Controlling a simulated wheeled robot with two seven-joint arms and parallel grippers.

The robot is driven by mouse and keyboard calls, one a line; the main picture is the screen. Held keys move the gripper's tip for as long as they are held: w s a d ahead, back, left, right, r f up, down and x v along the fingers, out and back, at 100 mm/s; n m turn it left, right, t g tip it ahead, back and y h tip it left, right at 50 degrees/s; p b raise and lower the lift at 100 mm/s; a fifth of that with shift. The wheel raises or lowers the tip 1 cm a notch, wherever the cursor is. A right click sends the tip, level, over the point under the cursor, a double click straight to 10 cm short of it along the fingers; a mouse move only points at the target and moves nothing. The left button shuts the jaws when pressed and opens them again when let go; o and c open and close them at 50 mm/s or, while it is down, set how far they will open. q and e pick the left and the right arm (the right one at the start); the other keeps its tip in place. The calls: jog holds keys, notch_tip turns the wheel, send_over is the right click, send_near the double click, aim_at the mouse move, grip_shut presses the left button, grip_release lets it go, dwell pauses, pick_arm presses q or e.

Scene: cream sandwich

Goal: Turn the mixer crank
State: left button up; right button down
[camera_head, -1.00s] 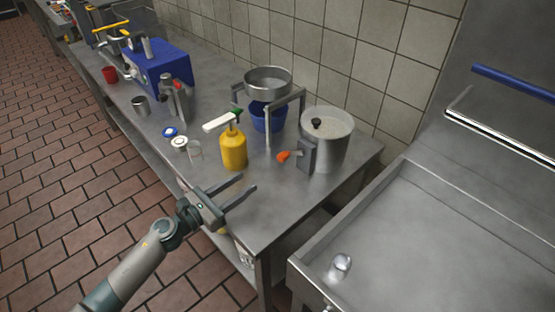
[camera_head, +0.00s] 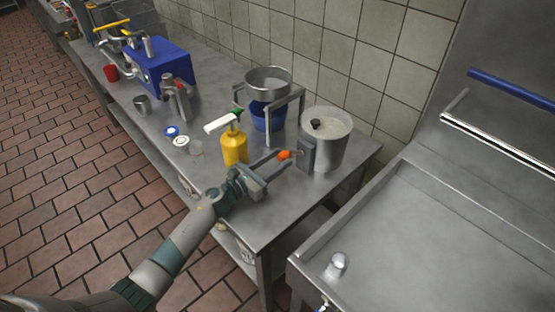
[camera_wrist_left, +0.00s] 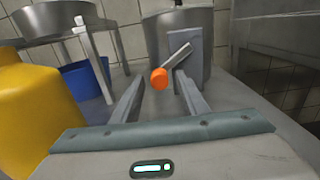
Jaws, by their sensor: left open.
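The mixer is a steel pot (camera_head: 331,140) with a pale fill and a black knob on top, at the right end of the steel table. Its crank has an orange knob (camera_head: 284,155) on the side facing me. My left gripper (camera_head: 283,162) is open, its fingers pointing at the crank. In the left wrist view the orange knob (camera_wrist_left: 159,78) shows just beyond and between the two fingertips, on a grey arm (camera_wrist_left: 178,57) at the crank plate. I see no contact. My right gripper is not in view.
A yellow pump bottle (camera_head: 234,148) stands just left of my left gripper. Behind it is a metal stand with a steel bowl (camera_head: 268,84) over a blue bucket (camera_head: 262,118). A sink basin (camera_head: 420,235) lies to the right. The table front near the gripper is clear.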

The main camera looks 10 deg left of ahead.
pick_arm(q)
jog(key=shift+c, duration=0.6)
grip_shut()
jog(key=shift+w, duration=0.1)
